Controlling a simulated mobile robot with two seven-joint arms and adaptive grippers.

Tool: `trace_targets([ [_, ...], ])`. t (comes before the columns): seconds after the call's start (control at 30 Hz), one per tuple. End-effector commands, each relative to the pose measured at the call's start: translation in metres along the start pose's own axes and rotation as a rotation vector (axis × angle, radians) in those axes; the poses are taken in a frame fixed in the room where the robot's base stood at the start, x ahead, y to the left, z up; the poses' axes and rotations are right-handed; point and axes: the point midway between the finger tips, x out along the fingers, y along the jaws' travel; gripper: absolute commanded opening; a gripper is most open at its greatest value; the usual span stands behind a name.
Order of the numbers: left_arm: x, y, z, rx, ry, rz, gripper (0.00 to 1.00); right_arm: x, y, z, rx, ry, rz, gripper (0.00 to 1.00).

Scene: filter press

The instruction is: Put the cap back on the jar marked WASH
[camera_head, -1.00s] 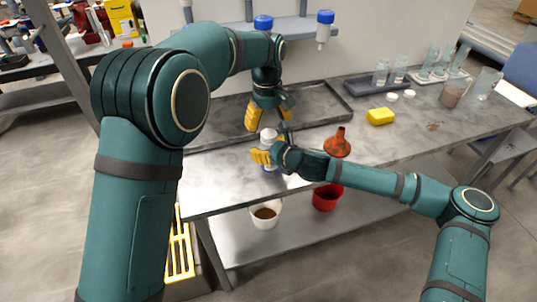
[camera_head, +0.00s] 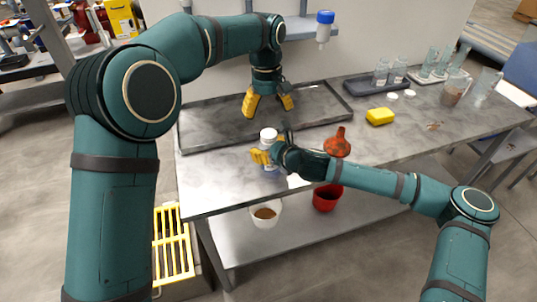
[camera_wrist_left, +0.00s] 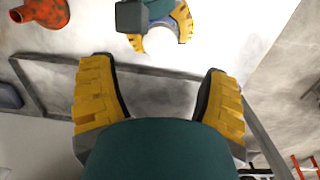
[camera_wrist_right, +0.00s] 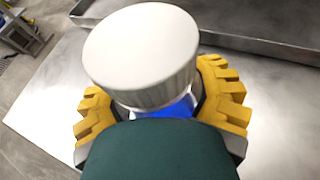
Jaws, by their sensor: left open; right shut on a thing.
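The jar (camera_head: 270,167) stands upright at the front of the bench, with a white ribbed cap (camera_head: 268,133) on its top. In the right wrist view the cap (camera_wrist_right: 142,55) is large and close, with a strip of blue (camera_wrist_right: 168,108) under its rim. I cannot tell how tightly it sits, and no WASH marking is readable. My right gripper (camera_head: 268,153) is shut around the jar below the cap. My left gripper (camera_head: 268,103) is open and empty, above and behind the jar over the dark tray; its spread fingers show in the left wrist view (camera_wrist_left: 160,95).
A dark tray (camera_head: 215,135) lies behind the jar. An orange-red flask (camera_head: 338,146) and a yellow sponge (camera_head: 380,116) are to the right. A red bucket (camera_head: 326,198) and a white cup (camera_head: 265,217) stand on the lower shelf. A blue-capped bottle (camera_head: 324,28) hangs at the back.

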Motion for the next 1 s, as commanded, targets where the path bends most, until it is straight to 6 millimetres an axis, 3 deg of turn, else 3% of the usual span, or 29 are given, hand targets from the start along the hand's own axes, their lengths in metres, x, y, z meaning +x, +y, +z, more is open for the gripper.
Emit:
trace_targets([
  [0.37, 0.006, 0.0, 0.0, 0.0, -0.002, -0.002, 0.76, 0.0, 0.0, 0.0, 0.0, 0.0, 0.0, 0.0],
  [0.8, 0.065, 0.0, 0.001, 0.0, -0.003, -0.003, 0.76, 0.0, 0.0, 0.0, 0.0, 0.0, 0.0, 0.0],
  [1.0, 0.079, 0.0, 0.001, 0.0, -0.001, 0.0, 0.76, 0.0, 0.0, 0.0, 0.0, 0.001, 0.0, 0.0],
])
